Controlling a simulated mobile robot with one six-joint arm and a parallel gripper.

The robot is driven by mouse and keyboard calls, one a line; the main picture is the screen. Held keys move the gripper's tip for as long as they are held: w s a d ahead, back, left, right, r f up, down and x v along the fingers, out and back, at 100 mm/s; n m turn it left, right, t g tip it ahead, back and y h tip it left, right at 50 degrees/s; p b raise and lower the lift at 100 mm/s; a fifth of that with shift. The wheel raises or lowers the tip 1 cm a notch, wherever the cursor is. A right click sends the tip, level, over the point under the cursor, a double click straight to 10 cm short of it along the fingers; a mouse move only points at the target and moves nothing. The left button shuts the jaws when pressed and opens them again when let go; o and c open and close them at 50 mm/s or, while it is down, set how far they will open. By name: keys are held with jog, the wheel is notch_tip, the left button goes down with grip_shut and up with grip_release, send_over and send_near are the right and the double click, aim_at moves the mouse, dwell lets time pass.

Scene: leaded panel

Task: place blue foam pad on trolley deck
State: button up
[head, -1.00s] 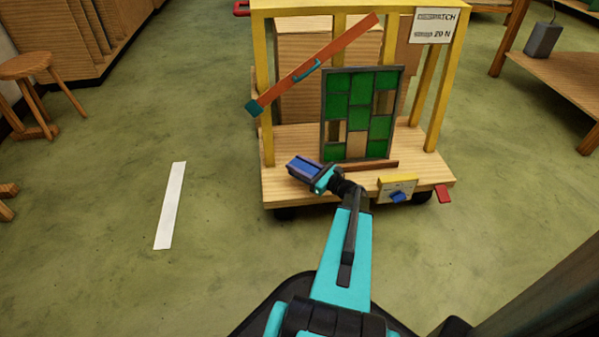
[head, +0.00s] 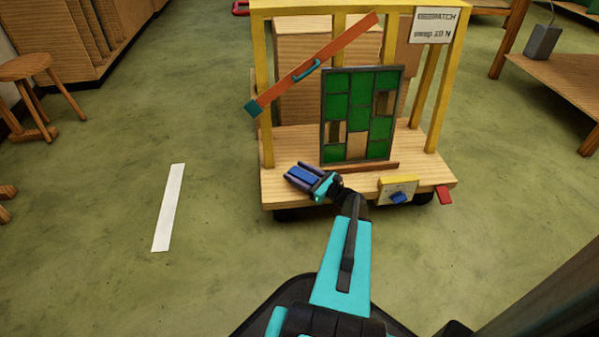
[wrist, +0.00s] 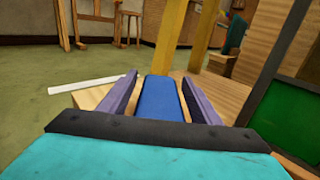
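The blue foam pad (head: 304,175) is at the front left part of the wooden trolley deck (head: 285,145), and looks to lie on it. My gripper (head: 306,177) is open around the pad, one finger on each side. In the wrist view the pad (wrist: 160,100) shows between the two purple fingers, with a narrow gap on each side. The pad's near end and underside are hidden.
A green leaded panel (head: 362,115) stands upright on the deck, right of my gripper, behind a low wooden strip. An orange bar (head: 320,62) slants across the yellow frame. A yellow box with a blue knob (head: 398,190) is on the deck's front edge.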

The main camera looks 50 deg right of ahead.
jog(key=shift+r, duration=0.2)
jog(key=shift+s, duration=0.3)
jog(key=s+p, duration=0.1)
jog(key=s, duration=0.2)
jog(key=s+p, duration=0.1)
jog(key=s, duration=0.2)
jog(key=s+d+p, duration=0.1)
jog(key=s+p, duration=0.1)
jog(key=s, duration=0.2)
jog(key=shift+s, duration=0.7)
